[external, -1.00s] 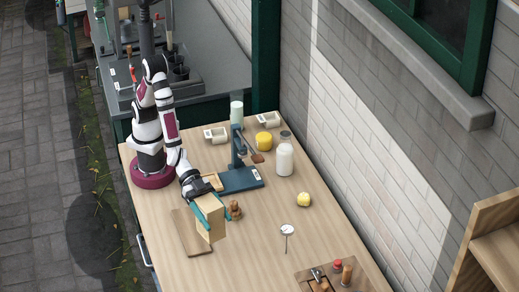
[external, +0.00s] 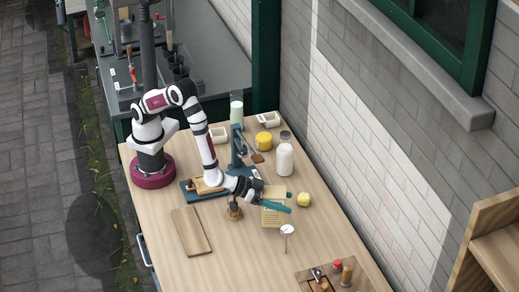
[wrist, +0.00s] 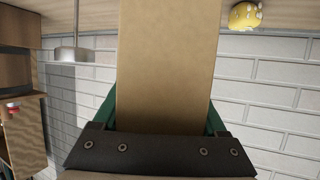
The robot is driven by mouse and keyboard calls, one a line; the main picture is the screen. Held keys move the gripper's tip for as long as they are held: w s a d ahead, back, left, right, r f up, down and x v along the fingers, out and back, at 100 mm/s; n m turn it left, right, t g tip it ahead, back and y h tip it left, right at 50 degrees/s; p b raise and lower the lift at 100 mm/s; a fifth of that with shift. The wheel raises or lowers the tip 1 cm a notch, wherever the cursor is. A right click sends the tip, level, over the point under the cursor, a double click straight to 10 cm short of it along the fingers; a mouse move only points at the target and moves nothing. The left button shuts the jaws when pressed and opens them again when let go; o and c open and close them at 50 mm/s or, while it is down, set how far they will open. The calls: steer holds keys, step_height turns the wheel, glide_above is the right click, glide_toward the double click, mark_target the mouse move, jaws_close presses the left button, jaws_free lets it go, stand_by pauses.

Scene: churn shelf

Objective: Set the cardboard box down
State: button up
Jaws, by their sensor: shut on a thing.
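The cardboard box (external: 272,219) is tan and is held by my gripper (external: 273,205) over the middle of the table, in the external view. The teal fingers run across its upper part, and the arm reaches in from the left. In the wrist view the box (wrist: 168,60) stretches away between the green fingers of my gripper (wrist: 160,115), which is shut on it. Whether the box's underside touches the wooden table (external: 232,262) is hard to tell.
A small round-topped metal tool (external: 287,230) stands just in front. A brown figure-like item (external: 234,211) is left. A white jar (external: 284,160) stands behind.

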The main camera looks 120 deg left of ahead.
steer(key=shift+a+f, duration=0.1)
steer(key=shift+f, duration=1.85)
steer(key=shift+f, duration=0.1)
steer(key=o, duration=1.5)
steer(key=s+d+r+m+g+h, duration=0.25)
steer(key=s+d+r+h, duration=0.25)
steer(key=s+d+r, duration=0.4)
steer(key=s+a+r+m+g+h, duration=0.1)
steer(key=s+a+r+m+g, duration=0.1)
steer(key=s, duration=0.4)
steer(key=s+a+r+m+g+h, duration=0.1)
steer(key=s+a+m+g+h, duration=0.1)
steer(key=s, duration=0.3)
steer(key=s+a+r+m+g+y, duration=0.1)
steer(key=s+a+g, duration=0.1)
steer(key=s+a, duration=0.2)
steer(key=s+a+r+m+g+y, duration=0.1)
steer(key=s+a+g+y, duration=0.1)
steer(key=s+a, duration=0.3)
steer(key=s+a+r+m+g+y, duration=0.1)
steer(key=s+a, duration=0.3)
steer(key=s, duration=0.7)
steer(key=shift+s+a+r+m+g+y, duration=0.3)
steer(key=shift+s+a+m+g, duration=0.1)
steer(key=shift+g, duration=0.15)
